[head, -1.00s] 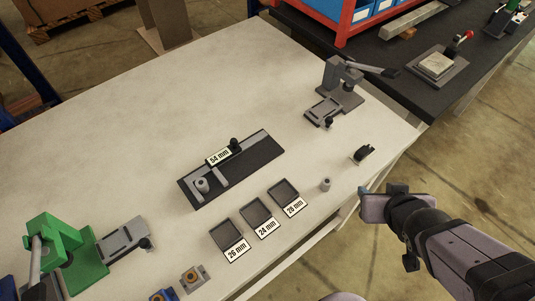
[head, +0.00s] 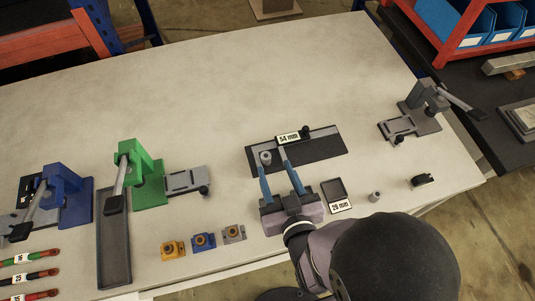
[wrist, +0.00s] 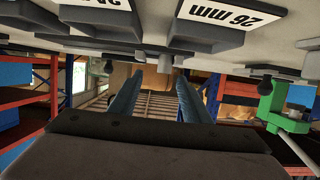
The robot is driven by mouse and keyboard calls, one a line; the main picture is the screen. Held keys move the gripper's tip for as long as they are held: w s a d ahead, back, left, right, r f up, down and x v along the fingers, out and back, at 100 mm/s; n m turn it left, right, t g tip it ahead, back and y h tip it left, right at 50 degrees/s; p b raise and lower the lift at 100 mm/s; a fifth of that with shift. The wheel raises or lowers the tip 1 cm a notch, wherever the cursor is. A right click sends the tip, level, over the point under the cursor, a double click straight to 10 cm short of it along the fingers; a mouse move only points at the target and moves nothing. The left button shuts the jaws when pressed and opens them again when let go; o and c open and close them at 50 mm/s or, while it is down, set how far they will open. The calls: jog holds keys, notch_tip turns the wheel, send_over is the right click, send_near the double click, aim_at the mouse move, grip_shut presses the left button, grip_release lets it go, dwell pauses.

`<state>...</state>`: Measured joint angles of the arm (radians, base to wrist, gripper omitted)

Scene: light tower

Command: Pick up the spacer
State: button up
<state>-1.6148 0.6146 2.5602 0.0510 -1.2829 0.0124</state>
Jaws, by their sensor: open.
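Two small grey cylinders that could be the spacer show in the head view. One cylinder (head: 266,157) stands at the left end of the dark fixture (head: 318,151) labelled 54 mm; the other cylinder (head: 375,196) stands on the table to the right of the trays. My gripper (head: 275,159) is open and empty, with its blue fingers pointing toward the fixture and the left fingertip appearing close to the cylinder there. The wrist view is upside down and shows both fingers (wrist: 158,97) apart, with a grey cylinder (wrist: 165,63) beyond them. The height gap is unclear.
A shallow tray (head: 334,189) lies right of my gripper, which hides the other trays; the 26 mm tray (wrist: 212,37) shows in the wrist view. A green press (head: 146,175) stands left, a grey press (head: 421,103) right. The table's back is clear.

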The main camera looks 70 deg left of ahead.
aim_at(266, 156)
jog(key=shift+s, duration=0.45)
jog(key=shift+b+x, duration=1.2)
jog(key=shift+a+f+p, duration=0.1)
jog(key=shift+a+p, duration=0.2)
jog(key=shift+a, duration=0.05)
jog(key=shift+x, duration=0.9)
grip_shut()
